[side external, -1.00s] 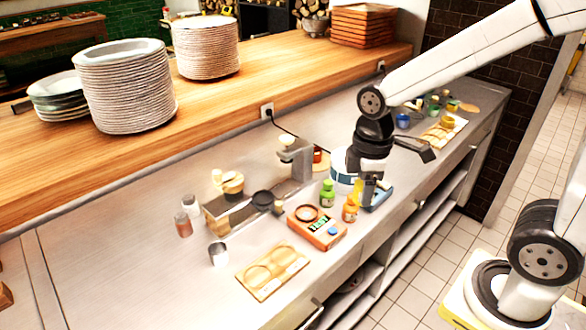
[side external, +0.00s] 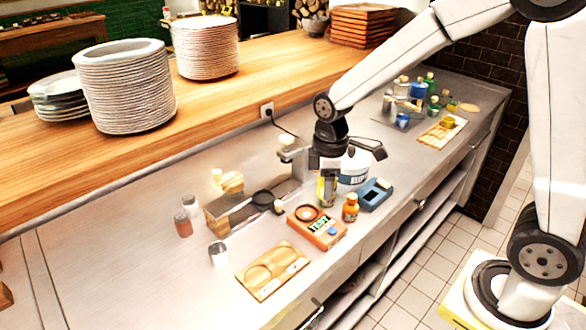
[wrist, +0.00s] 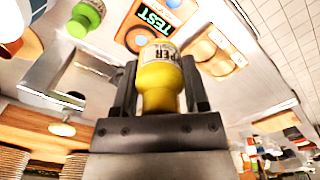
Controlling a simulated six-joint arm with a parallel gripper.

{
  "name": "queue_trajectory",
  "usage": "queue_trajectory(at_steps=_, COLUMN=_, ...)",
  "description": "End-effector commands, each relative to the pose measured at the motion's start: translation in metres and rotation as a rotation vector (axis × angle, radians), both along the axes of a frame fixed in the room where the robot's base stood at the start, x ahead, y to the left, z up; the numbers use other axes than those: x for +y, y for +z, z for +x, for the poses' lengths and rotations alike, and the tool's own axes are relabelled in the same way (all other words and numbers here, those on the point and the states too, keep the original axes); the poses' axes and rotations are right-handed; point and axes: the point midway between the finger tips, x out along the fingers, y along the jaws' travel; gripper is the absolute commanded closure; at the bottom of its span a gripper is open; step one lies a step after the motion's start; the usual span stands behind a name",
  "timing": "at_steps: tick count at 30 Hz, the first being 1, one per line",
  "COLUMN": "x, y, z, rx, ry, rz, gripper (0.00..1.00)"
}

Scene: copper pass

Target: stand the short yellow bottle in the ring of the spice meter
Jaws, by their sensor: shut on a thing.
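My gripper (side external: 327,200) is shut on a short yellow bottle (wrist: 160,80), whose label ends in "PER". In the side view my fingers mostly hide the bottle, leaving a yellow strip. The orange spice meter (side external: 325,236) lies on the counter with a dark-rimmed ring (side external: 308,213), a "TEST" display and a blue button. The ring also shows in the wrist view (wrist: 137,38), beyond the bottle. My gripper is behind and to the right of the ring in the side view. The ring looks empty.
An orange bottle (side external: 350,207) stands right beside the meter, and a blue device (side external: 374,194) lies farther right. A scale with a dark pan (side external: 263,198) stands behind left. A wooden board (side external: 272,268) lies in front.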

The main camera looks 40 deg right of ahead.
Motion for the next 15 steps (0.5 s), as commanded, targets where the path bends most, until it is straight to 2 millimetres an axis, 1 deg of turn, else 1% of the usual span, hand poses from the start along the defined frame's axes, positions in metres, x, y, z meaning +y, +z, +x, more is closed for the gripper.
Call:
queue_trajectory(at_steps=1, x=0.0, y=-0.004, z=0.007, rx=0.001, ry=0.0, rz=0.0, gripper=0.78)
queue_trajectory(at_steps=12, x=0.001, y=-0.041, z=0.036, rx=0.001, ry=0.0, rz=0.0, gripper=0.78)
queue_trajectory(at_steps=15, x=0.001, y=-0.049, z=0.043, rx=0.001, ry=0.0, rz=0.0, gripper=0.78)
